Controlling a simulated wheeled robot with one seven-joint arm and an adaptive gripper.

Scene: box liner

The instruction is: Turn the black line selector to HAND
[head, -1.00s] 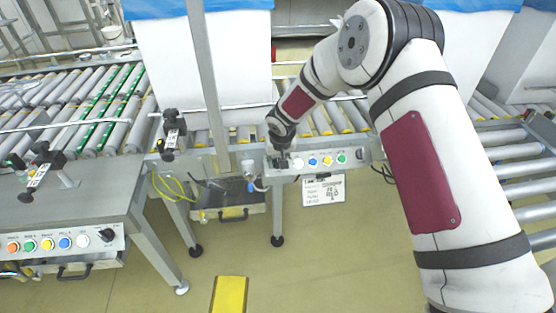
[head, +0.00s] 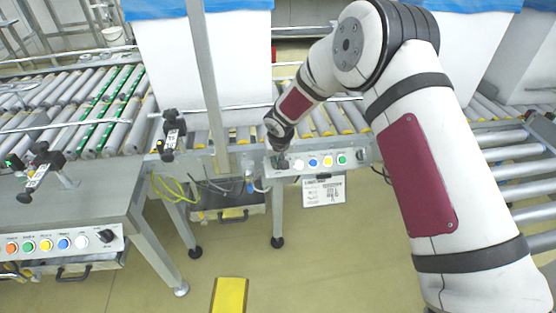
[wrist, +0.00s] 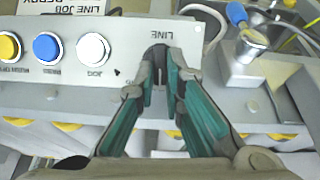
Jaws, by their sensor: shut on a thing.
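The black line selector (wrist: 159,51) is at one end of a grey control panel (wrist: 120,20), beside the word LINE, in the wrist view. My gripper (wrist: 160,80) is shut on it, with a teal-padded finger on either side. The fingers hide much of the knob, so I cannot tell which position it points to. In the head view my gripper (head: 281,156) is at the left end of the same panel (head: 317,168), and the selector is hidden there.
White (wrist: 93,49), blue (wrist: 47,47) and yellow (wrist: 8,46) buttons line the panel beside the selector. A blue-topped fitting (wrist: 238,14) stands close on the other side. A paper sign (head: 324,191) hangs below the panel. Another panel (head: 70,241) with its own black knob is at the left.

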